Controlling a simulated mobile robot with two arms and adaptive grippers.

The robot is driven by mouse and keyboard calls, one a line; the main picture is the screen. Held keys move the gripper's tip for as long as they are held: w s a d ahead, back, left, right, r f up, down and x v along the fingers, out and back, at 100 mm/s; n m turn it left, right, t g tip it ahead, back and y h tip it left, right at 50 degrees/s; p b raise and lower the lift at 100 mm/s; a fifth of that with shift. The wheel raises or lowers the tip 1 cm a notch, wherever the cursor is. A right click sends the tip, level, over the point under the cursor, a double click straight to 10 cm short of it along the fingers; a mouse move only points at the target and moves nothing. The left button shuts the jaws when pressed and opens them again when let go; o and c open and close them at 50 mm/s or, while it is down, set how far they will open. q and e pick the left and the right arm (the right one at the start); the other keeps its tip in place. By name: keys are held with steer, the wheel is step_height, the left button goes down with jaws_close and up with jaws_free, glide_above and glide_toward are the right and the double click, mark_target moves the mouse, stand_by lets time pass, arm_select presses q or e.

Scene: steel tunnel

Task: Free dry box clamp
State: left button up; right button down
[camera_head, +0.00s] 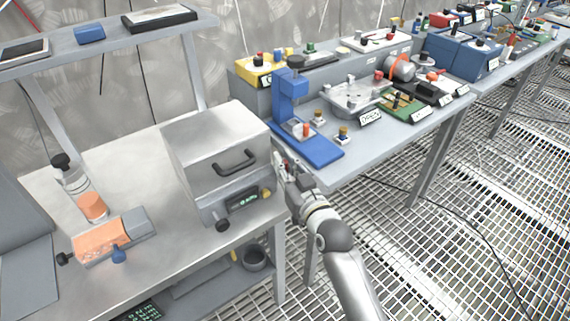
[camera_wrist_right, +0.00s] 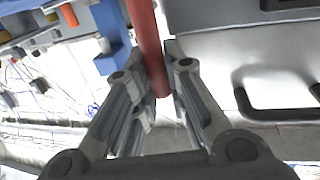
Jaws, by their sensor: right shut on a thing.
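The dry box (camera_head: 213,135) is a silver metal box on the left bench, with a dark bar handle (camera_head: 236,162) on its front. In the right wrist view the box wall (camera_wrist_right: 215,50) and its dark handle (camera_wrist_right: 272,114) show on the right. My right gripper (camera_head: 283,172) is at the box's right side. It is shut on a red rod-shaped clamp lever (camera_wrist_right: 148,38), which passes between the fingers in the right wrist view (camera_wrist_right: 157,78). The lever is mostly hidden in the head view, and where it joins the box cannot be seen. My left gripper is not in view.
A blue stand (camera_head: 290,95) is on the neighbouring bench close beyond my right gripper, with several instruments further right. An orange-lidded device (camera_head: 100,238) and a bottle (camera_head: 72,178) stand left of the box. The grated floor (camera_head: 440,260) is open at lower right.

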steer(key=w+d+f+m+g+y+p, duration=0.1)
steer(key=w+d+f+m+g+p, duration=0.2)
steer(key=m, duration=1.1)
steer(key=shift+w+d+f, duration=0.35)
steer(key=shift+d+f, duration=0.7)
steer(key=shift+f, duration=0.2)
steer(key=c, duration=1.5)
jaws_free()
steer(key=shift+o, duration=0.2)
steer(key=shift+s, duration=0.1)
